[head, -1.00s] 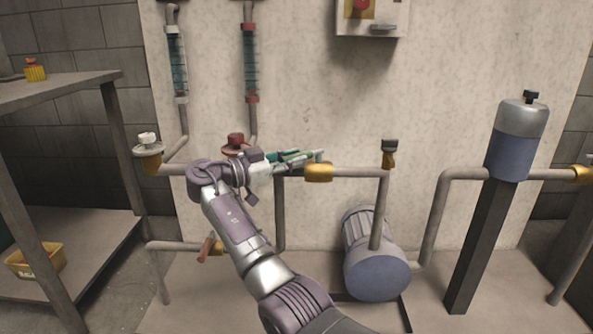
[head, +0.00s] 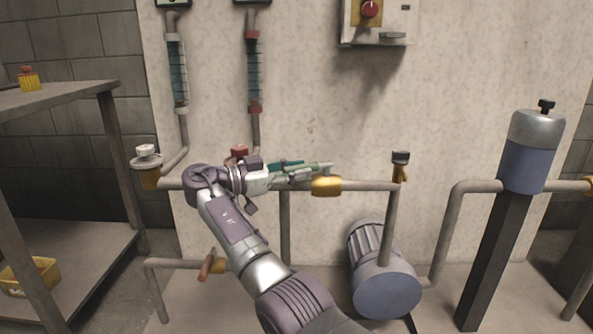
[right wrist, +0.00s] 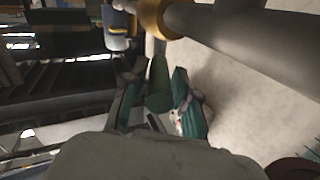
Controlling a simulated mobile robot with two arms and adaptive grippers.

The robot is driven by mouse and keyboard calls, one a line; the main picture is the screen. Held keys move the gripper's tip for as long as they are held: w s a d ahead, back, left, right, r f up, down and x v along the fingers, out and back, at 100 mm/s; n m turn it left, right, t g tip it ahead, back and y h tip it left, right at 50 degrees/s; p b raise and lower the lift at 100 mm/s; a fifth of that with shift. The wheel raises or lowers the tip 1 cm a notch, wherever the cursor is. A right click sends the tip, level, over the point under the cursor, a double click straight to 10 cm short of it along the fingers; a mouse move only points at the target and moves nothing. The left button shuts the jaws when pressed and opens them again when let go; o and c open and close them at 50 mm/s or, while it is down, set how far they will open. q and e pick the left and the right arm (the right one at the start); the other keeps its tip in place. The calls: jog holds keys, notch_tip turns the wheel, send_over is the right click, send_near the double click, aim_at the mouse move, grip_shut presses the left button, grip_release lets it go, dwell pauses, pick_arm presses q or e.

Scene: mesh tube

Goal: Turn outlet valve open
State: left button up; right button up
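A brass valve body (head: 327,185) sits on the horizontal pipe at mid-height; it also shows at the top of the right wrist view (right wrist: 152,16). A lever with a green sleeve (right wrist: 158,82) runs from it back between my right gripper's fingers. My right gripper (head: 305,171) lies along the pipe, just left of the brass body. In the right wrist view its green-padded fingers (right wrist: 160,98) stand on both sides of the lever, with a visible gap on the right side. In the head view the lever is hard to tell from the fingers. My left gripper is not in view.
A pump motor (head: 385,280) stands below right. A black-topped brass fitting (head: 400,165), a white-knobbed valve (head: 147,160), a red-knobbed valve (head: 239,152) and a low red-handled valve (head: 207,265) are on the pipes. A control box (head: 377,20) hangs above; a shelf (head: 60,98) stands left.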

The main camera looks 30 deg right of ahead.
jog(key=shift+o, duration=0.9)
jog(key=shift+a, duration=0.15)
jog(key=a, duration=0.7)
jog(key=shift+w, duration=0.45)
